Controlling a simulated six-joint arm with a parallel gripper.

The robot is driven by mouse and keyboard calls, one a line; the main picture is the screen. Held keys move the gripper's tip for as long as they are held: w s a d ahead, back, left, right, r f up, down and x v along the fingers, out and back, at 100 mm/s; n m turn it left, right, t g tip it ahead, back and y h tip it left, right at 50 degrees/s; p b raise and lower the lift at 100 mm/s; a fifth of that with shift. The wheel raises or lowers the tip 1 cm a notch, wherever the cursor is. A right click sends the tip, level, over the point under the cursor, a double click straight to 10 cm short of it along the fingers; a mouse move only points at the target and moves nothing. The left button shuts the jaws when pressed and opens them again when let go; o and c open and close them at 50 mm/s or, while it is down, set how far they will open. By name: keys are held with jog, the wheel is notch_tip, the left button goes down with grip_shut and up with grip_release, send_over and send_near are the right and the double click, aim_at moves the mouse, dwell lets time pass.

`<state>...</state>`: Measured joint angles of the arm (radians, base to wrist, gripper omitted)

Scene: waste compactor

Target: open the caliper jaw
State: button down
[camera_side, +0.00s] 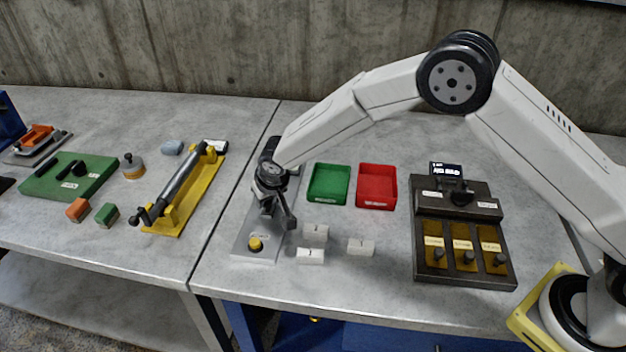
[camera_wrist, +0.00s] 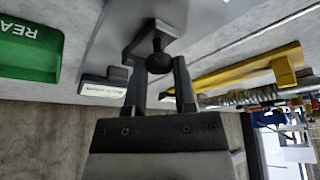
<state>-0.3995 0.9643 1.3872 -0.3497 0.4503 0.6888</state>
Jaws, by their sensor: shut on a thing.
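My gripper (camera_side: 276,212) reaches down over the plate and hides much of the caliper's middle. In the wrist view my gripper (camera_wrist: 159,66) has its two dark fingers on either side of a dark round knob (camera_wrist: 158,59). It is shut on this knob. A dark angled bracket (camera_wrist: 138,42) of the caliper shows beside the knob. How far the jaw stands open is not clear.
Three pale blocks (camera_side: 315,233) lie just right of the plate. A green tray (camera_side: 329,183) and a red tray (camera_side: 376,187) stand behind them. A dark console (camera_side: 462,222) is further right. A yellow fixture (camera_side: 185,195) with a metal rod stands to the left.

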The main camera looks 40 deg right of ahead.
jog(key=shift+s+a, duration=0.1)
jog(key=shift+c, duration=2.2)
grip_release()
jog(key=shift+r, duration=0.1)
jog(key=v, duration=0.7)
jog(key=shift+s+r, duration=0.2)
jog(key=shift+r, duration=0.1)
jog(key=s+d+r+g, duration=0.1)
jog(key=s+d+r, duration=0.1)
jog(key=s+d, duration=1.9)
jog(key=s, duration=0.4)
jog(key=shift+r+g, duration=0.4)
